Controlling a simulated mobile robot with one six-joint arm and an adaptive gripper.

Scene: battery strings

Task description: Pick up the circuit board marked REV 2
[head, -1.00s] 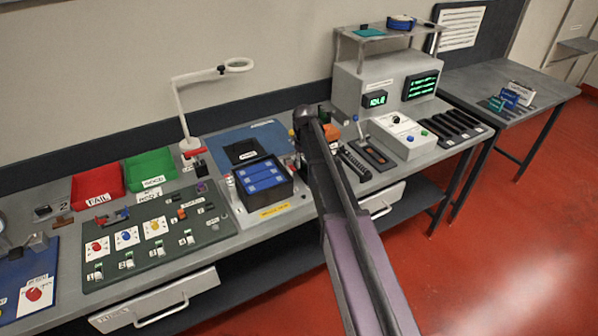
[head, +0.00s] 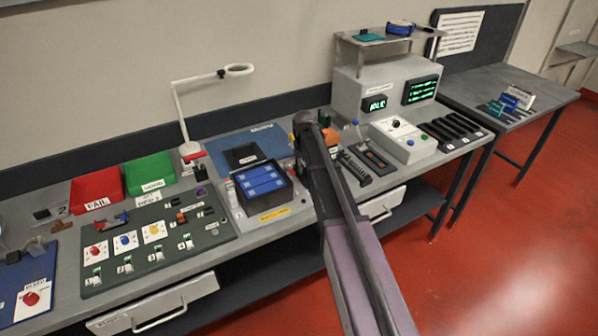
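A flat teal piece (head: 369,37) that looks like a circuit board lies on the raised shelf at the back. More teal pieces (head: 495,107) lie by a blue block on the far right table. No REV 2 marking can be read on any of them. My arm reaches from the bottom right up to the middle of the bench. Its far end is beside the black case with blue cells (head: 262,180). My gripper is hidden behind the arm, so its fingers and anything in them do not show.
A grey tester with green displays (head: 421,90) stands under the shelf. A red bin (head: 97,187) and a green bin (head: 150,173) sit at the left. A dark switch panel (head: 160,238) fills the front left. The red floor at the right is clear.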

